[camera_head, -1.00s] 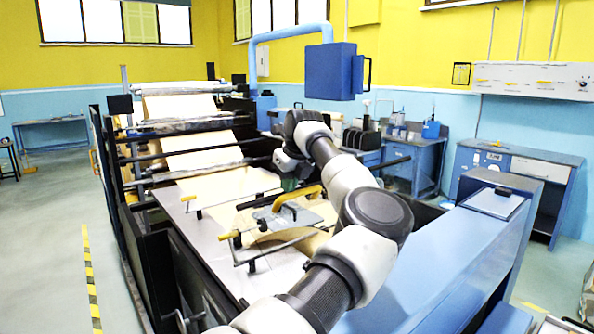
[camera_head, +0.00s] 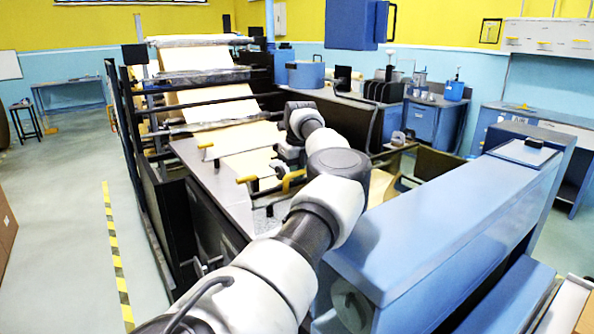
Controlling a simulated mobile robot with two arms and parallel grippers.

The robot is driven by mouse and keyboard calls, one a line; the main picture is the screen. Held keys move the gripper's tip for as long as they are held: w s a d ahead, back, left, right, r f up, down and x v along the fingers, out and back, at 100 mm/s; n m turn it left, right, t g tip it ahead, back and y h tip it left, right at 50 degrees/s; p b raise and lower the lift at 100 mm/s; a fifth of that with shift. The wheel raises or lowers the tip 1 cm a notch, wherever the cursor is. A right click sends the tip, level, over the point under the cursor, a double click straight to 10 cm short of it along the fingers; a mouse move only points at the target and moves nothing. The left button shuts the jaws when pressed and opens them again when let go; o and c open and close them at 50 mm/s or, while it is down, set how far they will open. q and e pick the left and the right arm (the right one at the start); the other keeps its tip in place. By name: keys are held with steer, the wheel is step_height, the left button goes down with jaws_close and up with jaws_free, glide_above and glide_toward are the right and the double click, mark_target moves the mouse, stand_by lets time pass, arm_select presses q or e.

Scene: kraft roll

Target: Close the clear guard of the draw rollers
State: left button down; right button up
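The draw rollers' frame stands at left centre, with dark bars (camera_head: 215,120) across the kraft paper (camera_head: 212,92). I cannot clearly make out the clear guard. Near the table, thin rods with yellow ends (camera_head: 245,180) stand over the paper, and a yellow curved handle (camera_head: 293,180) is partly hidden behind my arm. My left arm comes in from the lower left and reaches over the table. Its gripper (camera_head: 288,153) is near the paper beside the handle; its fingers are hidden, so its opening and any contact do not show. My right gripper is not in view.
A long blue machine housing (camera_head: 440,225) fills the right side. A blue box (camera_head: 350,22) hangs at the top. Blue workbenches (camera_head: 435,118) stand behind. Open floor (camera_head: 65,220) with a yellow-black stripe (camera_head: 113,245) lies left of the machine.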

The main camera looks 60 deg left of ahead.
arm_select(q)
steer(key=shift+s+d+f, duration=0.15)
steer(key=shift+s+f, duration=0.15)
steer(key=shift+f, duration=0.4)
step_height(320, 180, up, 12)
steer(key=d+b, duration=0.1)
steer(key=b, duration=0.1)
steer(key=shift+w, duration=0.3)
steer(key=shift+d, duration=0.15)
